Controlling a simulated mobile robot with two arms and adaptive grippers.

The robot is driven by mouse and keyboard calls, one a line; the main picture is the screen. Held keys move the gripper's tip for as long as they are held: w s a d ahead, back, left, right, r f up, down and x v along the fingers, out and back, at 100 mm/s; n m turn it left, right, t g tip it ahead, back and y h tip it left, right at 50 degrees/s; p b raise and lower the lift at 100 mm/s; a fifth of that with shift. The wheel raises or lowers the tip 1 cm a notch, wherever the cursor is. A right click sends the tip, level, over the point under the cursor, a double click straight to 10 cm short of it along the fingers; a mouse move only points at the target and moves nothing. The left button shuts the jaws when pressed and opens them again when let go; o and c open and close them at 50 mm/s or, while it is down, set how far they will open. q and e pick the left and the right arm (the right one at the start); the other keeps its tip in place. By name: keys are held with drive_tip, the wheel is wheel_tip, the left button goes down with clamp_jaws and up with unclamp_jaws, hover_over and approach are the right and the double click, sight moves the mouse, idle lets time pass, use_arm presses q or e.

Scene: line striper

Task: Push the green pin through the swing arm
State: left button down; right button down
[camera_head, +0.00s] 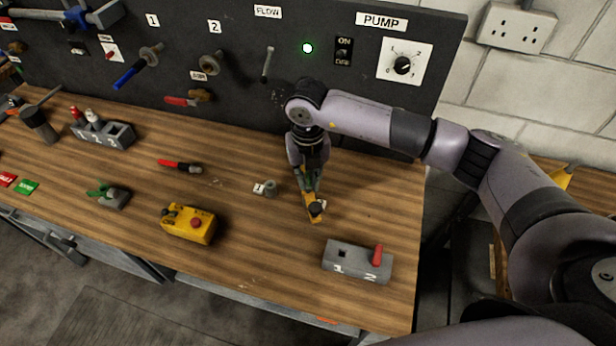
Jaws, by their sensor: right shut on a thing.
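My right gripper (311,187) reaches down near the bench's right part. It is shut on a small yellow piece (308,206) with a dark round part at its near end. The fingers hide part of it, and I cannot tell whether it touches the bench. A green part (98,190) sits on a small grey block at the left of the bench. I cannot tell whether it is the green pin. I cannot make out the swing arm for certain. My left gripper is not in view.
A yellow box with a red button (188,224), a grey block marked 1 and 2 (345,263), a grey holder (116,137) and a red-handled tool (180,166) stand on the wooden bench (250,265). A dark panel (235,100) with a pump knob (402,65) rises behind.

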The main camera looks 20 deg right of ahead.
drive_tip(key=shift+f+b, duration=0.7)
drive_tip(key=shift+f, duration=0.05)
idle(0.4)
drive_tip(key=c, duration=1.5)
unclamp_jaws()
drive_tip(key=shift+c, duration=0.2)
drive_tip(key=o, duration=0.3)
drive_tip(key=shift+r, duration=0.2)
drive_tip(key=shift+r+p, duration=1.95)
drive_tip(key=shift+r, duration=1.45)
drive_tip(key=shift+f, duration=0.1)
